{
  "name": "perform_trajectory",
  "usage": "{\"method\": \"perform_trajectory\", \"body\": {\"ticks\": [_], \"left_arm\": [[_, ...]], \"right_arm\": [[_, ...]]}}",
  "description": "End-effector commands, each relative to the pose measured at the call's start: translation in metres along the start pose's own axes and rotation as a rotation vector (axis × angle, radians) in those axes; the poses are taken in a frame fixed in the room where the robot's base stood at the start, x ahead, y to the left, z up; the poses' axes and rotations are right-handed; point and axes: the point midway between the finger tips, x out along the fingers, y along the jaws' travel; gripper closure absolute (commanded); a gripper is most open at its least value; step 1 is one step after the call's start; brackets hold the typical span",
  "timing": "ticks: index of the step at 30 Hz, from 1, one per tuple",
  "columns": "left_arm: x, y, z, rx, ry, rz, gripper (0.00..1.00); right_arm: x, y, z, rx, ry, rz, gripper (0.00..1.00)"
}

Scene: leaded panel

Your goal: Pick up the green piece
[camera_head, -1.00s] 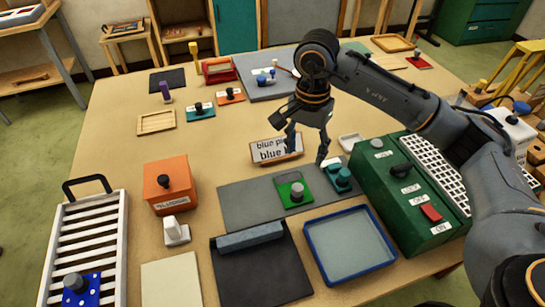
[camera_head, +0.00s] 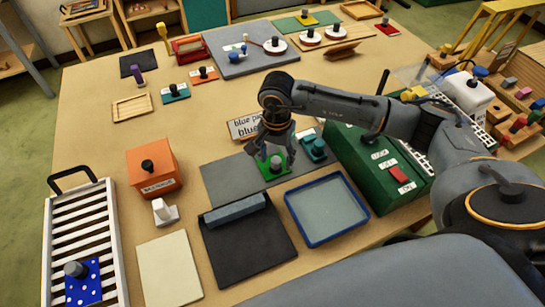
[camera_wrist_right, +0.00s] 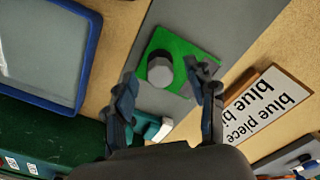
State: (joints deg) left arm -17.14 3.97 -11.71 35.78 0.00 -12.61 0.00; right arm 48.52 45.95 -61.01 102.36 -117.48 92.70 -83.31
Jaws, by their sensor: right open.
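The green piece (camera_head: 272,165) is a flat green square with a grey knob on top. It lies on the grey mat (camera_head: 228,184), left of a teal piece (camera_head: 314,149). My right gripper (camera_head: 268,158) is open above the green piece, its fingers hiding part of it. In the right wrist view the green piece (camera_wrist_right: 178,60) and its knob lie just beyond the two spread fingertips (camera_wrist_right: 168,82), and nothing is between the fingers. I cannot tell the exact height above the knob. My left gripper is not in view.
A blue-rimmed tray (camera_head: 327,236) and a black mat (camera_head: 262,260) lie in front. A green machine (camera_head: 372,205) stands close on the right. A sign reading "blue piece" (camera_head: 243,127) stands behind. An orange box (camera_head: 155,170) stands left.

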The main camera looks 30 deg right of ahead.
Motion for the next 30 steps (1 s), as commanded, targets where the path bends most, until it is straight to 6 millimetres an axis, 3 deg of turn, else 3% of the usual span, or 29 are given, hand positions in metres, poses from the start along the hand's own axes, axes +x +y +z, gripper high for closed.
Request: {"method": "perform_trajectory", "body": {"ticks": [6, 12, 14, 21, 30], "left_arm": [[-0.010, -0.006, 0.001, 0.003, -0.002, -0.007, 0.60], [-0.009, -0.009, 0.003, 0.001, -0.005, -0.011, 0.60], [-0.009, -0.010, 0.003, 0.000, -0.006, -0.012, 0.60], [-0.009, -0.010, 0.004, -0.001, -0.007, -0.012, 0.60], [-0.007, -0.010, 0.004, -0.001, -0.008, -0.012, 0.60]], "right_arm": [[0.020, 0.000, 0.000, 0.002, -0.001, 0.000, 0.44], [0.021, 0.000, 0.000, 0.001, 0.000, -0.001, 0.44], [0.021, 0.000, 0.000, 0.001, 0.000, -0.001, 0.53], [0.021, 0.000, 0.000, 0.001, 0.000, -0.001, 1.00], [0.020, -0.001, -0.001, 0.001, 0.001, -0.002, 1.00]]}}
